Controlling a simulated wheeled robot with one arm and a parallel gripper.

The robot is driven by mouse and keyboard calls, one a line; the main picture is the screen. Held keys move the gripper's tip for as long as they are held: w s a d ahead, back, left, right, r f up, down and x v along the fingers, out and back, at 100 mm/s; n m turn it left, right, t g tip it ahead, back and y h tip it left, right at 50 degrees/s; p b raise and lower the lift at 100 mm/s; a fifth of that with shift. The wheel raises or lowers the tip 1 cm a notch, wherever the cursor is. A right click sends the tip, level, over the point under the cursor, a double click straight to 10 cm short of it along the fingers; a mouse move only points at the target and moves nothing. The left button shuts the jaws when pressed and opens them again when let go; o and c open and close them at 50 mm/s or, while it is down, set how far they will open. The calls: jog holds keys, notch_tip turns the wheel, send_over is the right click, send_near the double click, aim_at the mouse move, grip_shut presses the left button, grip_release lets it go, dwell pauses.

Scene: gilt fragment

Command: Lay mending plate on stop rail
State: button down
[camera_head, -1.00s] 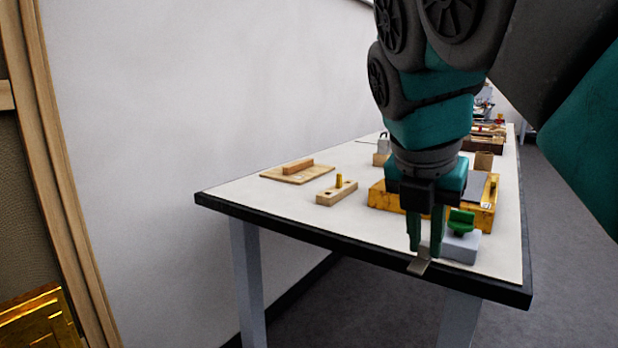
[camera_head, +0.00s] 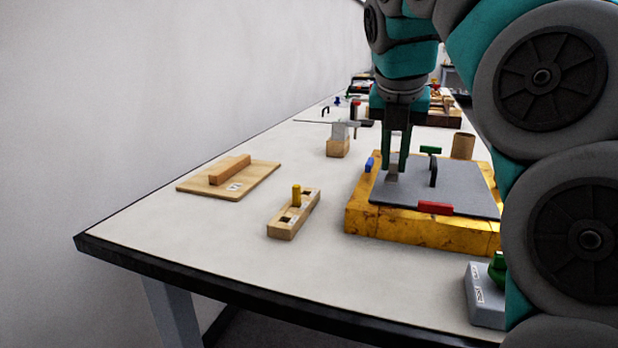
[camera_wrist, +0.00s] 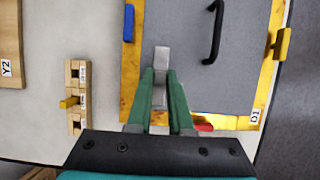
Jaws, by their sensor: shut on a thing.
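My gripper (camera_head: 395,165) is shut on a small flat grey metal plate, the mending plate (camera_head: 392,174). The plate sticks out beyond the fingertips and also shows in the wrist view (camera_wrist: 162,60). The gripper points down over the grey panel of a yellow box, left of a black handle; I cannot tell the plate's height above the panel. A raised wooden rail (camera_head: 230,169), which looks like the stop rail, lies on a flat board (camera_head: 257,180) at the left of the table. Nothing lies on the rail.
The yellow box (camera_head: 400,226) carries a grey panel (camera_head: 455,192) with red, blue and green pieces around it. A wooden block with a yellow peg (camera_head: 296,195) stands between box and board. A grey block (camera_head: 484,298) is front right. The table's front left is clear.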

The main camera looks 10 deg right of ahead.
jog(key=w+a, duration=0.2)
jog(key=a, duration=0.2)
jog(key=w+a+f, duration=0.1)
jog(key=w+a, duration=0.2)
jog(key=a, duration=0.1)
jog(key=w+a, duration=0.3)
jog(key=a, duration=0.1)
jog(key=shift+w+a+f, duration=0.2)
jog(key=shift+a, duration=0.05)
jog(key=shift+f+b, duration=0.3)
jog(key=shift+f, duration=1.45)
jog(key=c, duration=0.8)
grip_release()
jog(key=shift+f, duration=0.1)
jog(key=shift+v, duration=2.6)
jog(key=s+a, duration=0.2)
jog(key=s, duration=0.1)
jog(key=s+a, duration=0.2)
jog(key=s, duration=0.1)
jog(key=s+a, duration=0.2)
jog(key=s, duration=0.2)
jog(key=shift+a, duration=0.25)
